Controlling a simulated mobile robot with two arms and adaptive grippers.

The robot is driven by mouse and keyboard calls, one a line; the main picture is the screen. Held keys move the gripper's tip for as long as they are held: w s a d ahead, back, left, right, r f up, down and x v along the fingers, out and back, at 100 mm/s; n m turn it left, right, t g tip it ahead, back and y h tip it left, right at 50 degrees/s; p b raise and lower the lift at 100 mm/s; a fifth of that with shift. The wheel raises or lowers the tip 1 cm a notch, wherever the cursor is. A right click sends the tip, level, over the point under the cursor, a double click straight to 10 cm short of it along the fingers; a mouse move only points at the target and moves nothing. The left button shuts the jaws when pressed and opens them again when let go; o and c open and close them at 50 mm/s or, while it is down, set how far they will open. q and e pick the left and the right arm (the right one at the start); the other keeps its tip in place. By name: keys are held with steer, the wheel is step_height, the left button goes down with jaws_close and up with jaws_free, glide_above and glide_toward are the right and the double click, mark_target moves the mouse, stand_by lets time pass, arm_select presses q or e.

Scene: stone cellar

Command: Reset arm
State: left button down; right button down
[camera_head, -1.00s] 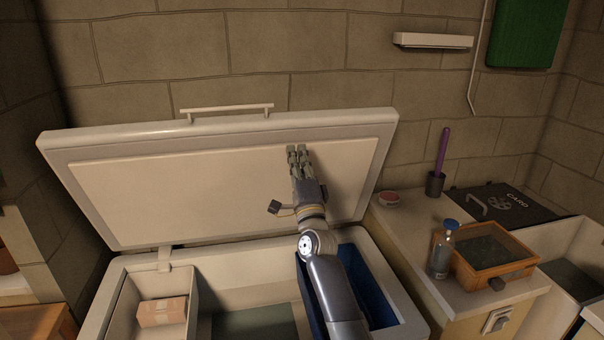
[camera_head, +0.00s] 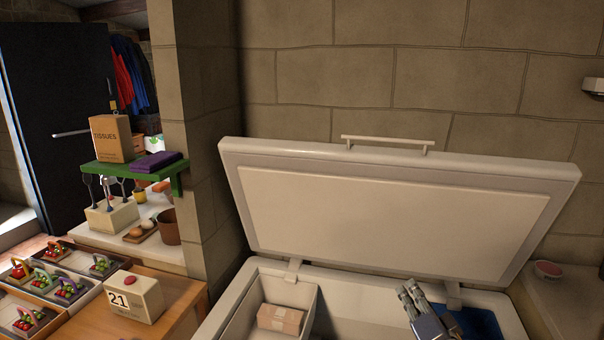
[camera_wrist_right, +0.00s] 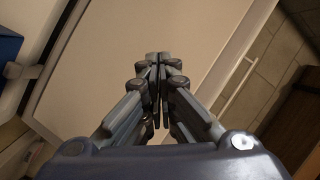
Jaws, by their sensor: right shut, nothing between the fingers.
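My right gripper (camera_head: 411,290) shows at the bottom of the head view, over the right part of the open chest freezer (camera_head: 232,300). Its fingers are together and empty, pointing up and away toward the raised lid (camera_head: 390,210). In the right wrist view the closed fingertips (camera_wrist_right: 157,58) stand in front of the pale lid (camera_wrist_right: 140,25). I cannot tell the gap between the fingers and the lid. My left gripper is out of view.
A cardboard-coloured box (camera_head: 280,319) lies in the freezer's left compartment; a blue bin (camera_head: 480,326) is at its right. A wooden table (camera_head: 185,300) with a calendar block (camera_head: 134,298) stands left. A counter (camera_head: 565,300) borders the right.

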steer(key=s+a+f+n+g, duration=0.4)
steer(key=s+f+n+g, duration=0.1)
steer(key=s+f, duration=0.45)
steer(key=s+f+n+g+h, duration=0.1)
steer(key=s+f+n+g, duration=0.35)
steer(key=s, duration=0.95)
steer(key=s+f+n+g, duration=0.2)
steer(key=s+f+g, duration=0.4)
steer(key=s, duration=0.7)
steer(key=s+f+x, duration=0.1)
steer(key=s+x, duration=0.2)
steer(key=x, duration=1)
steer(key=s+x, duration=0.2)
steer(key=x, duration=1)
steer(key=s+d+f+g, duration=0.1)
steer(key=s+d+f, duration=0.2)
steer(key=s+f, duration=1.5)
steer(key=shift+s+d+n, duration=0.1)
steer(key=shift+s+n, duration=0.05)
steer(key=shift+n, duration=0.1)
